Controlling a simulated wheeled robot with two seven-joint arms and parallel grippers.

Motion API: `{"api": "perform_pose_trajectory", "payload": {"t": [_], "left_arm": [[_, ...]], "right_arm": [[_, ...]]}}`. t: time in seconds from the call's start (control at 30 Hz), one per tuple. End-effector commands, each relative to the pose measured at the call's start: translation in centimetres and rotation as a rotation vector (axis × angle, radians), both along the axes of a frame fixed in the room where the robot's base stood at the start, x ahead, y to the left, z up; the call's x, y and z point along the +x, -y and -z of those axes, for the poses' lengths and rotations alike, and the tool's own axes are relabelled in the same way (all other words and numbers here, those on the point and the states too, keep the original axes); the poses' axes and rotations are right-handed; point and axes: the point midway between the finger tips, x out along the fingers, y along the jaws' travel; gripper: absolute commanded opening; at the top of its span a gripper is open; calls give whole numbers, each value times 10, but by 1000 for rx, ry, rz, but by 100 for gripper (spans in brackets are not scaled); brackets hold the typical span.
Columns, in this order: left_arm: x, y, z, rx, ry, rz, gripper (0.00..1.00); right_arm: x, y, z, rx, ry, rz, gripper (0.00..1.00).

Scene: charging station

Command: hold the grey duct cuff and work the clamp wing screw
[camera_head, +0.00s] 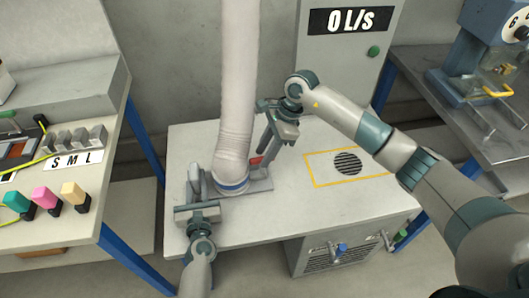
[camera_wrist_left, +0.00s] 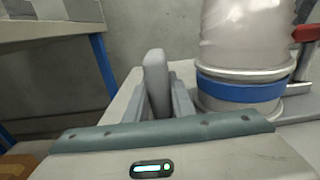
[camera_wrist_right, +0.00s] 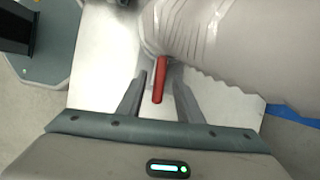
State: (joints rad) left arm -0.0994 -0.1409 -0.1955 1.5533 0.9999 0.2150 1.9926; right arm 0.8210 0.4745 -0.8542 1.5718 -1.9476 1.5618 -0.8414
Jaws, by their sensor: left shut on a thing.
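The pale grey duct (camera_head: 238,70) hangs down to a ribbed cuff (camera_head: 234,140), with a blue band (camera_head: 232,186) at its foot. It also shows in the left wrist view (camera_wrist_left: 245,40). My left gripper (camera_head: 195,192) is shut on a grey upright handle (camera_wrist_left: 156,75) left of the blue band; I cannot tell whether the handle belongs to the cuff. The red wing screw (camera_head: 256,160) is right of the duct. In the right wrist view the red screw (camera_wrist_right: 158,82) points between the fingers of my right gripper (camera_wrist_right: 158,90), which is open with visible gaps around it.
The white bench (camera_head: 310,205) has a yellow-framed vent (camera_head: 348,163) at right. A grey cabinet with a "0 L/S" display (camera_head: 350,20) stands behind. A blue machine (camera_head: 490,40) stands at far right.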

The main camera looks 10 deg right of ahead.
Motion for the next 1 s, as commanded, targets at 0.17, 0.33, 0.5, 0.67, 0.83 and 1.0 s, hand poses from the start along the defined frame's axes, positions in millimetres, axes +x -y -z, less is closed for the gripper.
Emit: {"api": "perform_pose_trajectory", "payload": {"t": [0.17, 0.33, 0.5, 0.67, 0.83, 1.0], "left_arm": [[0, 0, 0, 0, 0, 0, 0], [0, 0, 0, 0, 0, 0, 0], [0, 0, 0, 0, 0, 0, 0], [0, 0, 0, 0, 0, 0, 0], [0, 0, 0, 0, 0, 0, 0], [0, 0, 0, 0, 0, 0, 0]], "right_arm": [[0, -1, 3, 0, 0, 0, 33], [0, -1, 3, 0, 0, -1, 33], [0, -1, 3, 0, 0, -1, 0], [0, -1, 3, 0, 0, 0, 0], [0, -1, 3, -1, 0, 15, 0], [-1, -1, 3, -1, 1, 63, 0]]}}
